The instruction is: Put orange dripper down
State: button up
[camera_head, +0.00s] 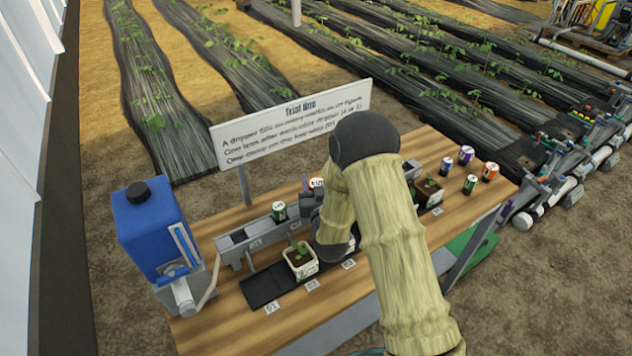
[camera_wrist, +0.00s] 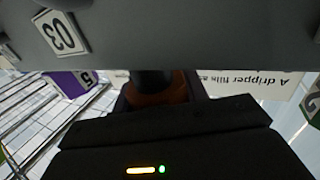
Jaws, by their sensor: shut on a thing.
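In the wrist view my gripper (camera_wrist: 157,88) is shut on the orange dripper (camera_wrist: 157,97), a dark-topped orange cylinder largely hidden by the dark gripper body. A grey face with a "03" label (camera_wrist: 65,33) fills the top of that view, close to the gripper. In the head view my sleeved arm reaches down over the middle of the wooden bench (camera_head: 225,311) and hides the gripper. Another orange dripper (camera_head: 490,171) stands on the bench's right.
A grey holder (camera_head: 235,252) carries a green dripper (camera_head: 279,210). A potted seedling (camera_head: 301,262) stands on the black tray strip (camera_head: 262,288). Purple (camera_head: 466,155) and green (camera_head: 470,184) drippers stand at right. A sign (camera_head: 290,125) and blue tank (camera_head: 150,228) border the bench.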

jog(key=shift+f+b, duration=0.3)
jog(key=shift+f, duration=0.05)
jog(key=o, duration=1)
jog(key=shift+r, duration=0.1)
jog(key=shift+r+p, duration=0.75)
jog(key=shift+p, duration=0.2)
jog(key=s, duration=0.4)
jog(key=s+d+b, duration=0.1)
jog(key=s, duration=0.3)
jog(key=s+d+b, duration=0.1)
jog(key=s, duration=0.2)
jog(key=shift+s+d+f, duration=0.15)
jog(key=shift+s+d, duration=0.05)
jog(key=shift+s, duration=0.2)
